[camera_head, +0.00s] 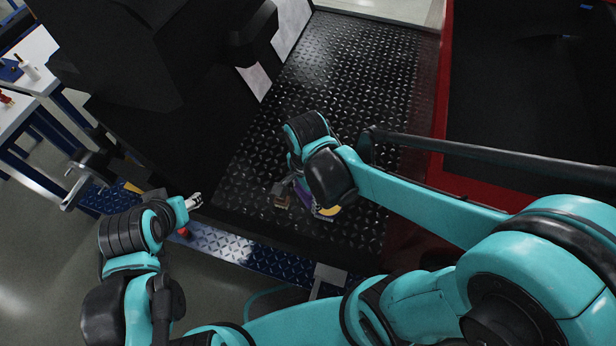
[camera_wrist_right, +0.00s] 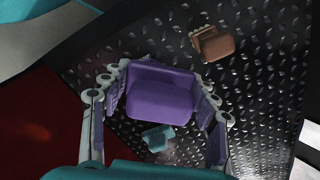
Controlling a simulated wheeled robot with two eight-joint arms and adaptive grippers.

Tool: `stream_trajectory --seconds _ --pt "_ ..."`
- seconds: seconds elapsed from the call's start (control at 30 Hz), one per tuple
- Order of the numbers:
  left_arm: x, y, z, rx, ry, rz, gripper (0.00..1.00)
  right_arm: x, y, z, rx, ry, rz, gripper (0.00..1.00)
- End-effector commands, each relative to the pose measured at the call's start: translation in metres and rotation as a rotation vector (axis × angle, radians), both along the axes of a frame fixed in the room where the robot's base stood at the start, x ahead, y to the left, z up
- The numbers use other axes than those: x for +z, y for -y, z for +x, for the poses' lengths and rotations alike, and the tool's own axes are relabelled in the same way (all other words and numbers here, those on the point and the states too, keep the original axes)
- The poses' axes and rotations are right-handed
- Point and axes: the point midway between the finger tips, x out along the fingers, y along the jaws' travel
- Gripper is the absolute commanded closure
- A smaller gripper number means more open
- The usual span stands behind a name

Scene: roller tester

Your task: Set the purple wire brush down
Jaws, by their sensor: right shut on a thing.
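The purple wire brush (camera_wrist_right: 160,97) is between the fingers of my right gripper (camera_wrist_right: 163,102) in the right wrist view. The fingers are shut on its two sides. In the head view only a sliver of the purple brush (camera_head: 302,194) shows below my right wrist, over the dark diamond-plate surface (camera_head: 352,70). I cannot tell whether the brush touches the plate; its underside is hidden. My left gripper (camera_head: 194,201) is at the left, beside the dark machine and away from the brush; its fingers are too small to read.
A brown brush (camera_wrist_right: 217,45) lies on the plate close by; it also shows in the head view (camera_head: 281,193). A small teal object (camera_wrist_right: 158,138) is near the purple brush. A yellow piece (camera_head: 328,211) shows below my right wrist. A red-edged body (camera_head: 440,100) bounds the right. The far plate is clear.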

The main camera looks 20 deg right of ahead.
Motion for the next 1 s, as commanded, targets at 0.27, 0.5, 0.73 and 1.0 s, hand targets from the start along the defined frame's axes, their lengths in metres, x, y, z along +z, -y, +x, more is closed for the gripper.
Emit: stream_trajectory --seconds 0.27,0.5,0.73,1.0 --pt "-0.005 0.000 0.000 0.000 0.000 0.000 0.50 -0.010 0.002 0.008 -0.116 0.000 0.001 0.67" --pt "-0.031 0.000 0.000 0.000 0.000 0.000 0.50 -0.046 0.019 0.063 -0.115 0.000 0.000 0.67" --pt "-0.042 0.000 0.000 0.000 0.000 0.000 0.50 -0.065 0.029 0.097 -0.111 0.000 0.000 0.67" --pt "-0.054 0.000 0.000 0.000 0.000 0.000 0.50 -0.087 0.031 0.101 -0.110 0.000 0.000 0.67"
